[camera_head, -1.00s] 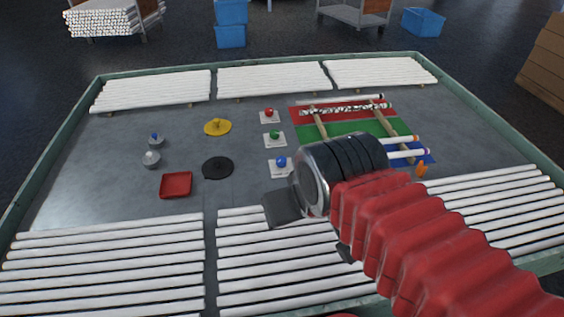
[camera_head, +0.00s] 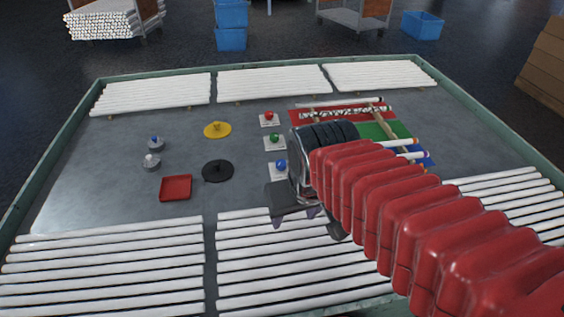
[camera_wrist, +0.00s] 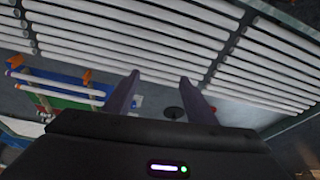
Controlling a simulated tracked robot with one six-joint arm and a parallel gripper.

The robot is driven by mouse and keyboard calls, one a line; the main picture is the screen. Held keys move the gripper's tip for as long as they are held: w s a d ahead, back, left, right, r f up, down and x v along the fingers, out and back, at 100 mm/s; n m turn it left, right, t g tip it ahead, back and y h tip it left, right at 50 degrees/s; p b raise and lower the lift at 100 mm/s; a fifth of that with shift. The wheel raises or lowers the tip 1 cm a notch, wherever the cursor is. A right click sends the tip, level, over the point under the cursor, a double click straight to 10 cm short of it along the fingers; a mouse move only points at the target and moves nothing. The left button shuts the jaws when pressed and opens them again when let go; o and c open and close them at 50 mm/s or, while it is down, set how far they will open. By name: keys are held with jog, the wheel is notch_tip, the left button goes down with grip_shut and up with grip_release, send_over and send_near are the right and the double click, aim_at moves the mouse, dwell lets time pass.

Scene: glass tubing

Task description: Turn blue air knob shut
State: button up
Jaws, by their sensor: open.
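A small blue-topped knob (camera_head: 155,140) stands on a grey round base at the left of the table. A similar pale-topped knob (camera_head: 151,162) stands just in front of it. A blue ball (camera_head: 281,164) on a white square plate is near the middle, just beyond my wrist; a blue spot also shows by a finger in the wrist view (camera_wrist: 137,101). My gripper (camera_head: 295,216) is over the front tubes, well right of the blue-topped knob. Its two fingers are apart and empty in the wrist view (camera_wrist: 159,92).
Green (camera_head: 274,138) and red (camera_head: 268,118) balls sit on plates behind the blue one. A black disc (camera_head: 217,171), yellow disc (camera_head: 217,130) and red tray (camera_head: 176,187) lie left of my gripper. White tubes (camera_head: 100,265) line the front. The left tabletop is mostly clear.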

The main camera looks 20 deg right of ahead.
jog(key=w+d+f+g, duration=0.1)
jog(key=w+d+f, duration=0.15)
jog(key=w, duration=0.35)
jog(key=w+d+f+g, duration=0.1)
jog(key=w+d+f, duration=0.15)
jog(key=w, duration=0.35)
jog(key=t, duration=0.3)
send_near(281, 163)
jog(key=v, duration=0.5)
jog(key=shift+w+d+r+n, duration=0.1)
jog(key=shift+d+r+n, duration=0.1)
jog(key=shift+n, duration=0.2)
jog(key=shift+f, duration=0.1)
jog(key=x, duration=1.3)
jog(key=shift+a+f, duration=0.15)
jog(key=shift+f, duration=0.2)
jog(key=c, duration=1)
